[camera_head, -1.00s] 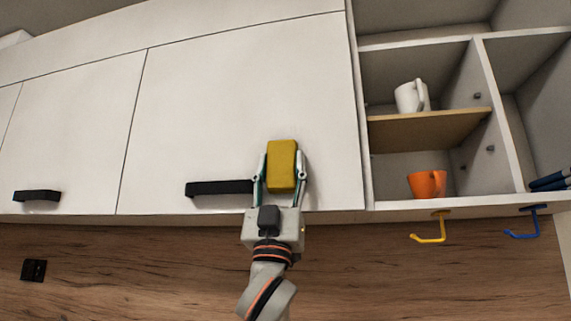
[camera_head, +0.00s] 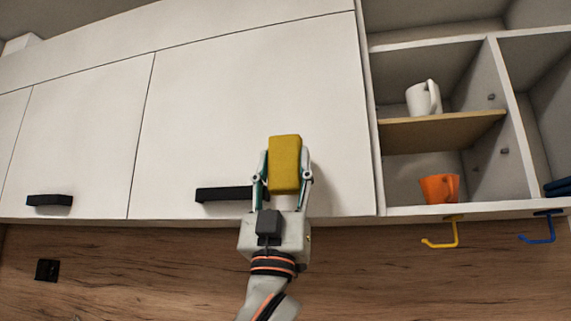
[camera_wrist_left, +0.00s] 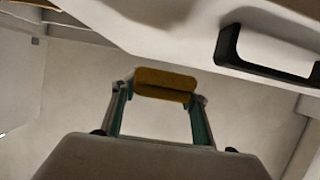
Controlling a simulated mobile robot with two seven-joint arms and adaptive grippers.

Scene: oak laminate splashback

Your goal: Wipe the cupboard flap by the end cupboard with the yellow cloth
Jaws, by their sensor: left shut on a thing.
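My left gripper (camera_head: 284,180) is shut on the yellow cloth (camera_head: 285,160), which looks like a thick folded block. It holds the cloth up in front of the cupboard flap (camera_head: 240,100), the white door beside the open shelves, near its lower edge and right of its black handle (camera_head: 225,194). In the left wrist view the cloth (camera_wrist_left: 165,84) spans the fingertips, with the flap's handle (camera_wrist_left: 265,58) at the upper right. I cannot tell whether the cloth touches the flap. My right gripper is not in view.
Open shelves on the right hold a white mug (camera_head: 423,98) and an orange mug (camera_head: 439,188). A yellow hook (camera_head: 455,232) and a blue hook (camera_head: 541,228) hang below them. Another white door (camera_head: 85,140) with a black handle is to the left.

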